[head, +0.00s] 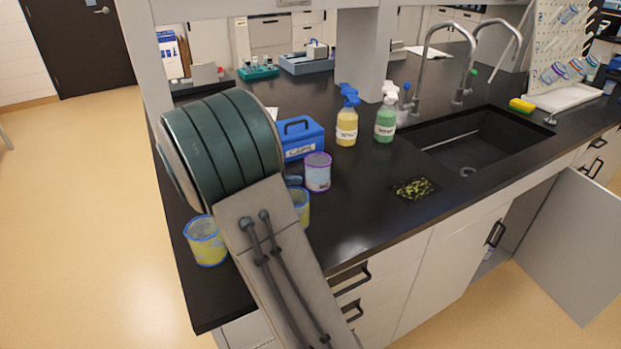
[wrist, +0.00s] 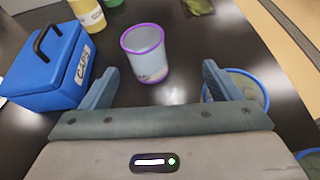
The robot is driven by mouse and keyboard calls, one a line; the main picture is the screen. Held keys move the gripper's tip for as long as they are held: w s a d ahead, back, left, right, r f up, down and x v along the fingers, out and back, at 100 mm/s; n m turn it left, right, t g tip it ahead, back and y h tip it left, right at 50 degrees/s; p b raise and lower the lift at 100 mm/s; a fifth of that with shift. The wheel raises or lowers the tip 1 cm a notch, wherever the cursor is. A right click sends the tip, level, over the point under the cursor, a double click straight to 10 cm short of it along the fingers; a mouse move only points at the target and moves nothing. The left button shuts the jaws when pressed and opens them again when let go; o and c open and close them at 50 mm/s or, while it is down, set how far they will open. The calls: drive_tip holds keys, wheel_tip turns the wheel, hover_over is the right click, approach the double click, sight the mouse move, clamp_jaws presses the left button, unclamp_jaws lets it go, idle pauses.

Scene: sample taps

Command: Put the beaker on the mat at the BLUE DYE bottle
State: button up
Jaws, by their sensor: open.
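A beaker with a purple rim (head: 317,172) stands upright on the black counter, right of the blue caps box. In the wrist view the purple-rimmed beaker (wrist: 145,58) is just ahead of my gripper (wrist: 160,78), nearer the left finger. My gripper is open and empty; in the head view my arm hides most of it. Two blue-rimmed beakers with yellowish sides, one at the left edge (head: 206,241) and one partly behind my arm (head: 301,205), also stand there. A small green-black patterned patch (head: 414,188) lies flat before the sink; I cannot tell whether it is a mat. No BLUE DYE label is readable.
A blue caps box (head: 300,140) stands behind my gripper. A yellow spray bottle (head: 347,125) and a green one (head: 385,122) stand left of the sink (head: 470,145). A cabinet door (head: 575,245) hangs open at the right. The counter between the purple-rimmed beaker and the patch is clear.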

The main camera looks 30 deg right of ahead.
sight(324, 162)
drive_tip(key=shift+n+h, duration=0.5)
drive_tip(key=w+x, duration=0.1)
drive_tip(key=x, duration=0.8)
drive_tip(key=w+x, duration=0.1)
drive_tip(key=x, duration=0.3)
drive_tip(key=shift+w+d+f, duration=0.3)
drive_tip(key=shift+d, duration=0.1)
drive_tip(key=c, duration=1.1)
drive_tip(key=shift+c, duration=0.5)
drive_tip(key=shift+r, duration=0.15)
